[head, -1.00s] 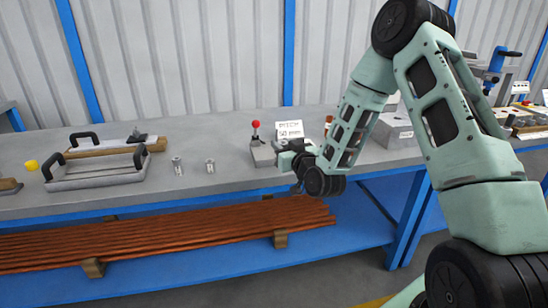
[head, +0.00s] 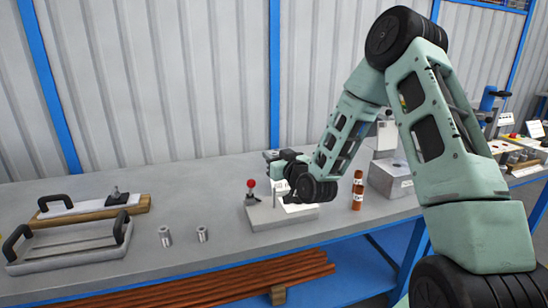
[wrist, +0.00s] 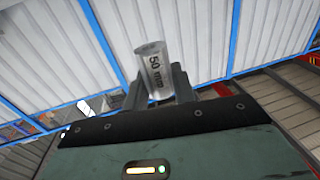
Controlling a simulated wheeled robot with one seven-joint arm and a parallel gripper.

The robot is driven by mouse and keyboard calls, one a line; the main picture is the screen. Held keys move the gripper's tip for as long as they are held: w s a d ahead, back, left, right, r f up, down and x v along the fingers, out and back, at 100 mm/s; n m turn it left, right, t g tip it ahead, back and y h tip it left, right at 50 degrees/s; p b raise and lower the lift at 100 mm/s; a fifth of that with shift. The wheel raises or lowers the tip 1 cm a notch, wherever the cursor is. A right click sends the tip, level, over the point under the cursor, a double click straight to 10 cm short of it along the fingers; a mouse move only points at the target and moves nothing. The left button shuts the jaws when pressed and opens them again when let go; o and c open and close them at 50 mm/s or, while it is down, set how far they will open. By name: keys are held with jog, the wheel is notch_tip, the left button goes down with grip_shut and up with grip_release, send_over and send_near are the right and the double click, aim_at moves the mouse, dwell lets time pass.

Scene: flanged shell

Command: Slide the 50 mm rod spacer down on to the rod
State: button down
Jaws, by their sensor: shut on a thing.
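My gripper (wrist: 160,92) is shut on the 50 mm rod spacer (wrist: 153,72), a shiny metal cylinder marked "50 mm", tilted a little in the wrist view. In the head view my gripper (head: 272,156) is above the grey fixture block (head: 268,218), and the spacer cannot be made out clearly there. A thin upright rod (head: 275,196) seems to stand on the block, below my gripper. The rod does not show in the wrist view, so I cannot tell how well the spacer lines up with it.
A red-knobbed lever (head: 251,186) stands at the block's left. Two small metal cylinders (head: 165,236) and a handled tray (head: 68,250) are farther left. Bench between tray and fixture is mostly clear.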

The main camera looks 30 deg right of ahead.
jog(key=shift+b, duration=0.3)
jog(key=b, duration=0.5)
send_over(274, 189)
notch_tip(274, 189, down, 6)
jog(key=shift+w+d+r, duration=0.1)
jog(key=shift+w, duration=0.05)
jog(key=shift+b, duration=0.65)
dwell(1.3)
jog(key=shift+f+b, duration=2.65)
jog(key=shift+f, duration=0.2)
jog(key=shift+r, duration=0.2)
jog(key=shift+r+p, duration=1.7)
jog(key=shift+r, duration=0.75)
